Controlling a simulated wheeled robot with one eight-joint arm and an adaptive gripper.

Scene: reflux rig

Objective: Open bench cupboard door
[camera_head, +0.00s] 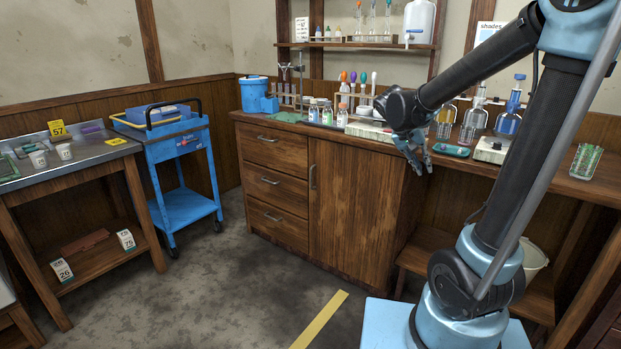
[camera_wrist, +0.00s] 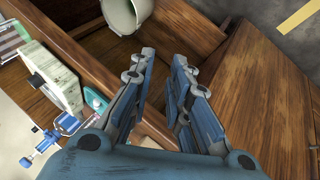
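The bench cupboard door (camera_head: 352,208) is a brown wooden panel right of the drawers, and it is closed. Its metal handle (camera_head: 312,177) is a vertical bar near the door's left edge. My gripper (camera_head: 418,165) hangs at the bench's front edge, up and right of the door, well apart from the handle. In the wrist view my gripper (camera_wrist: 164,78) has its two blue-grey fingers spread, with nothing between them. A wooden panel of the cupboard (camera_wrist: 265,85) fills the right of the wrist view; the handle cannot be made out clearly there.
Drawers (camera_head: 277,185) stand left of the door. Bottles, tubes and a tray (camera_head: 450,150) crowd the bench top. A white bucket (camera_head: 535,262) sits on the low shelf at right; it shows in the wrist view (camera_wrist: 122,14). A blue cart (camera_head: 180,160) stands left. Floor before the door is clear.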

